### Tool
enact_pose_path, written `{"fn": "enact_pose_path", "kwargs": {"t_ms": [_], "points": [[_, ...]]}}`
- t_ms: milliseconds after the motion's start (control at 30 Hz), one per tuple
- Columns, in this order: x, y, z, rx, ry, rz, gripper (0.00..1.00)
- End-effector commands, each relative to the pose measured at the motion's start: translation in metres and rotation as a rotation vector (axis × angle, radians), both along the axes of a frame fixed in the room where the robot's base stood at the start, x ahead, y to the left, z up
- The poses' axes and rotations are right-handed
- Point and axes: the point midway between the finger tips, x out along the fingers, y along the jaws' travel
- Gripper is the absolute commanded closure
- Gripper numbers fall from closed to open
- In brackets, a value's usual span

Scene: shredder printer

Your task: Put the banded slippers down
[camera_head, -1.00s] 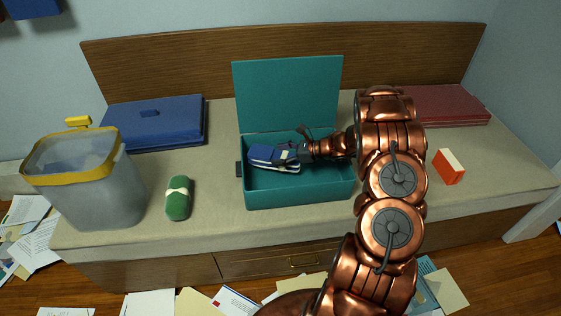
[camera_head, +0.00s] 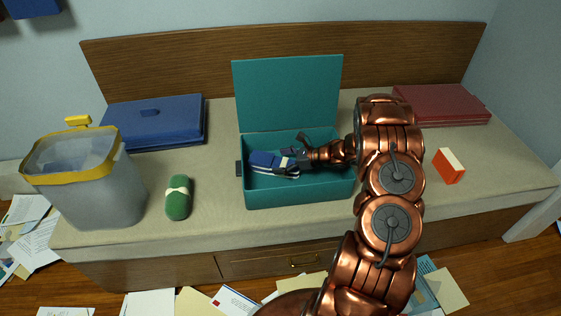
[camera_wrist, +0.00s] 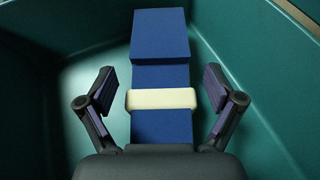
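The blue banded slippers (camera_head: 264,160) lie inside the open teal box (camera_head: 300,192), in its left part. In the wrist view the slippers (camera_wrist: 160,70) show as a long blue shape with a cream band around it, with teal walls on both sides. My gripper (camera_head: 296,159) is inside the box at the right end of the slippers. In the wrist view my gripper (camera_wrist: 160,88) is open, one finger on each side of the slippers with a visible gap to each. The underside of the slippers is hidden.
The box's lid (camera_head: 288,92) stands up at the back. A green banded bundle (camera_head: 178,204) and a grey bin (camera_head: 95,190) are at left, a closed blue case (camera_head: 165,125) behind. An orange box (camera_head: 449,166) and a red case (camera_head: 445,103) are at right. Papers litter the floor.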

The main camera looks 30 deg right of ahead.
Motion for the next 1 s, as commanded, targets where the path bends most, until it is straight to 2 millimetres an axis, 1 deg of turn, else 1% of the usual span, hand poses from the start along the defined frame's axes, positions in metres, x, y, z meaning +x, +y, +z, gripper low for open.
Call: {"fn": "enact_pose_path", "kwargs": {"t_ms": [300, 433, 533, 833, 1000], "points": [[0.000, 0.000, 0.000, 0.000, 0.000, 0.000, 0.03], [0.000, 0.000, 0.004, 0.000, 0.000, 0.000, 0.03], [-0.007, -0.008, 0.005, -0.001, -0.001, -0.002, 0.03], [-0.035, -0.036, 0.023, -0.001, -0.001, -0.002, 0.03], [-0.046, -0.046, 0.029, -0.002, -0.001, -0.002, 0.03]]}}
